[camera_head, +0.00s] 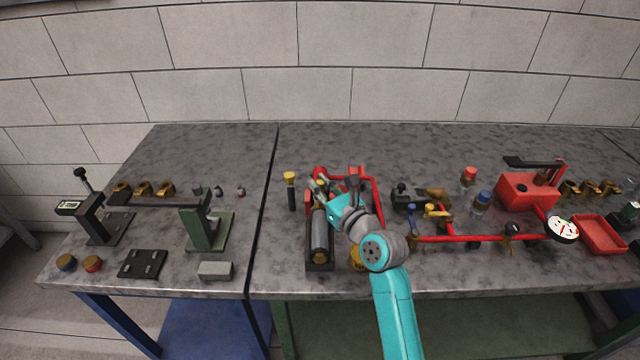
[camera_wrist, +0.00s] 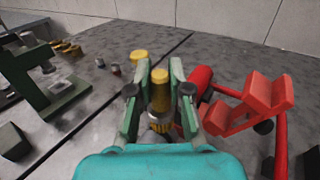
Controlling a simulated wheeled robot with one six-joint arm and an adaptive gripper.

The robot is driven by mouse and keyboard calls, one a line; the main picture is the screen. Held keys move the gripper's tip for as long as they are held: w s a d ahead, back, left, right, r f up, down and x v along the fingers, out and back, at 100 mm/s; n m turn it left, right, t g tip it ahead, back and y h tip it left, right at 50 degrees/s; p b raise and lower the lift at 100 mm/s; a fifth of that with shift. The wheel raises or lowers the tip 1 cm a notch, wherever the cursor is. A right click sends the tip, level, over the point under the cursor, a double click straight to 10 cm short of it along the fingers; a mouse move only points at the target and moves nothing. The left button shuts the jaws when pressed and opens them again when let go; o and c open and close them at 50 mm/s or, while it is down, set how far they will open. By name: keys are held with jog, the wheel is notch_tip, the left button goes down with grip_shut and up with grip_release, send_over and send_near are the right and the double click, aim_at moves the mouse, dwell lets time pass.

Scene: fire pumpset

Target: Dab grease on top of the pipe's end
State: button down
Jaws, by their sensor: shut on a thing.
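My gripper (camera_head: 322,190) is over the middle of the bench, in front of a red frame. In the wrist view my gripper (camera_wrist: 160,90) has its two green fingers on either side of a yellow-topped cylinder (camera_wrist: 160,76) and is shut on it. Its lower part is partly hidden by the gripper; I cannot tell if it touches anything below. A red cylindrical part (camera_wrist: 202,80), possibly a pipe end, lies just right of the fingers. A long red pipe (camera_head: 460,238) with fittings runs along the bench to the right. I see no grease on either.
A dark yellow-capped cylinder (camera_head: 291,192) stands left of my gripper. A grey cylinder (camera_head: 319,238) sits in a dark cradle below it. A red bracket (camera_wrist: 255,104) stands close on the right. A green stand (camera_head: 204,228) is further left. The back of the bench is clear.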

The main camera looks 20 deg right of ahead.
jog(key=shift+s, duration=0.2)
jog(key=shift+s+a, duration=0.2)
jog(key=shift+s, duration=0.2)
jog(key=shift+w+d, duration=0.1)
jog(key=shift+w, duration=0.1)
dwell(0.4)
jog(key=shift+w+d, duration=0.15)
jog(key=shift+w, duration=0.35)
jog(key=shift+w+d, duration=0.15)
jog(key=shift+w, duration=0.35)
jog(key=shift+s, duration=0.15)
dwell(3.8)
jog(key=shift+s+a, duration=0.2)
jog(key=shift+s, duration=0.35)
jog(key=shift+s+a, duration=0.2)
jog(key=shift+s, duration=0.3)
dwell(0.8)
